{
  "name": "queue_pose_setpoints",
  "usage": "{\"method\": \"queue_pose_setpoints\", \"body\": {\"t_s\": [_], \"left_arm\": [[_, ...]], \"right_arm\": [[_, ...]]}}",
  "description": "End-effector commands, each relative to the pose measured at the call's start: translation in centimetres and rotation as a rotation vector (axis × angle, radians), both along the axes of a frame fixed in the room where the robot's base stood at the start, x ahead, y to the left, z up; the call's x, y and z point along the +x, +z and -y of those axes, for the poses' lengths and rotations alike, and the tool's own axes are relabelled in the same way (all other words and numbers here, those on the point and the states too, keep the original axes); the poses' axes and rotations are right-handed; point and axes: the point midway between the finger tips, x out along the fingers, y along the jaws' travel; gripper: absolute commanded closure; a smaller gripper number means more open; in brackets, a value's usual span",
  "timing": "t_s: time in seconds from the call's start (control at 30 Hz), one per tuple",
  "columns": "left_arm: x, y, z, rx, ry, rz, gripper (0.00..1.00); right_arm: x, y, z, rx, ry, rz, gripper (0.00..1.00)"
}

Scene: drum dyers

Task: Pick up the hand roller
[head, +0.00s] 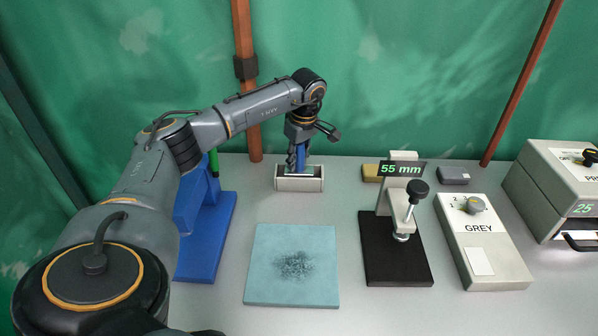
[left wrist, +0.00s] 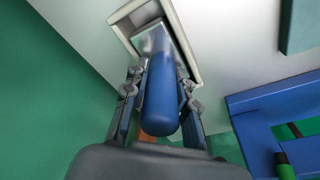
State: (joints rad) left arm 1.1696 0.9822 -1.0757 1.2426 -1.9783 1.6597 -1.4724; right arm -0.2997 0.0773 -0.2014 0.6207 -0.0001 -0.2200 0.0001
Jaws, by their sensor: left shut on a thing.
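The hand roller has a blue handle (left wrist: 160,98) and a grey metal part (left wrist: 153,42) beyond it. My left gripper (head: 298,160) is shut on the blue handle, with one finger on each side of it in the left wrist view (left wrist: 158,82). The roller stands upright, its lower end inside a small off-white open tray (head: 299,184) at the back of the table. The tray's rim also shows in the left wrist view (left wrist: 118,20). The roller's lower end is mostly hidden in the head view. My right gripper is not in view.
A blue stand (head: 211,235) with a green-handled tool is left of the tray. A teal mat (head: 262,285) with dark specks lies in front. A black-based press (head: 395,272), a GREY box (head: 498,270) and a larger machine (head: 545,190) stand to the right.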

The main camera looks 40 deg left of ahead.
Motion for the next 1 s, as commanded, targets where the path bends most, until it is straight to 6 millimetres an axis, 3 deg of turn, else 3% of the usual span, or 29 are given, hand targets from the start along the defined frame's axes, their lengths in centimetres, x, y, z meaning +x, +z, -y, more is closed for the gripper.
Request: {"method": "queue_pose_setpoints", "body": {"t_s": [0.27,0.7,1.0], "left_arm": [[0.1,0.6,0.0,0.001,0.001,0.003,1.00],[0.1,8.6,0.0,0.000,0.000,0.004,1.00],[0.0,10.1,0.0,0.000,0.000,0.000,1.00]], "right_arm": [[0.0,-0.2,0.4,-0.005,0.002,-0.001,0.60],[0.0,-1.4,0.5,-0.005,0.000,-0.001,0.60],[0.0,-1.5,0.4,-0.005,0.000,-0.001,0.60]]}}
